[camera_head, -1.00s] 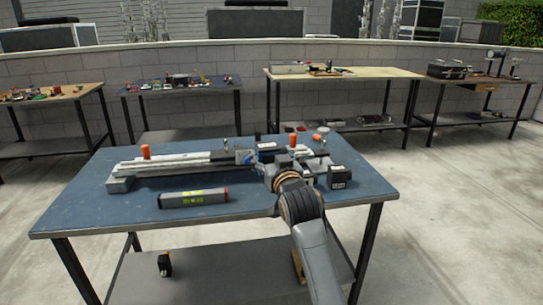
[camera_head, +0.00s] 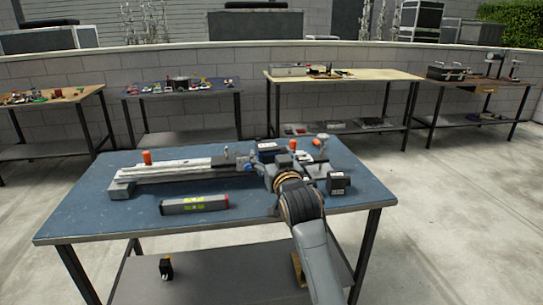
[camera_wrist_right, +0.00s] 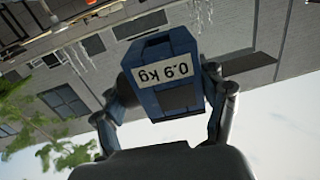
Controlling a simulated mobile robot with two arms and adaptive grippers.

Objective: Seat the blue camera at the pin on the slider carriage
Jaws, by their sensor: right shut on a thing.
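The blue camera (camera_wrist_right: 170,95), a dark blue box with a white 0.9 kg label, is between the fingers of my right gripper (camera_wrist_right: 168,90) in the right wrist view. In the head view a dark blue box with a white label (camera_head: 268,146), seemingly this camera, shows just beyond my right gripper (camera_head: 268,162), above the table's far side. The slider (camera_head: 175,172) is a long pale rail lying along the table. A small upright post (camera_head: 226,150), perhaps the carriage pin, stands left of my gripper. My wrist hides part of the slider's right side. My left gripper is out of view.
A grey battery-like bar (camera_head: 194,204) lies in front of the rail. A black labelled box (camera_head: 338,184) and orange knobs (camera_head: 317,142) are at the right. The front of the blue table (camera_head: 110,224) is clear. Other benches stand behind.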

